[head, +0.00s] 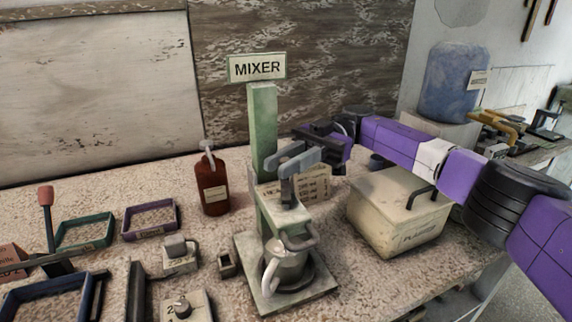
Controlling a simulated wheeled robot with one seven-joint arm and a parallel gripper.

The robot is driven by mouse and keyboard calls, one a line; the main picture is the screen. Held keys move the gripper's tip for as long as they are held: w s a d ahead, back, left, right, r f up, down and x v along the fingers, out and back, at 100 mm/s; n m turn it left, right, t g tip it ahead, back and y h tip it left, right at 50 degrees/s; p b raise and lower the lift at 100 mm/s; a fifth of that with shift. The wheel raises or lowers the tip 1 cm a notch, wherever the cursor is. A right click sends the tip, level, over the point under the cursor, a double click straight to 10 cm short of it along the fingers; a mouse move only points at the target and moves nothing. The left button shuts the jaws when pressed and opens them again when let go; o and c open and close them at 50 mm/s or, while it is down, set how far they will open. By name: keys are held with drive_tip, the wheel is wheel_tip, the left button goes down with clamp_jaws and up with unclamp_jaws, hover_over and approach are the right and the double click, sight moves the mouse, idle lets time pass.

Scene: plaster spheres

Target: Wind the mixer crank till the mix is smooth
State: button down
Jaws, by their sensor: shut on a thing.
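The mixer (262,130) is a pale green stand with a column and a base plate, under a sign reading MIXER (257,67). A grey crank (293,165) sits at the front of its column. My gripper (309,150) comes in from the right and is shut on the crank's upper part; its fingers partly hide the handle. A metal mixing pot (291,266) with a pale handle stands on the mixer's base below the crank. The mix inside the pot cannot be made out.
A cream lidded box (396,225) stands right of the mixer under my arm. A brown bottle (212,187) stands left. Green (85,231) and purple (150,219) trays, a red-knobbed lever (46,196) and a dial box (184,307) lie further left. A blue container (453,82) stands back right.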

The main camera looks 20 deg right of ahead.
drive_tip(key=shift+f, duration=0.1)
drive_tip(key=c, duration=1.3)
unclamp_jaws()
drive_tip(key=shift+d+r+t, duration=0.1)
drive_tip(key=shift+r+t, duration=0.1)
drive_tip(key=shift+t, duration=0.1)
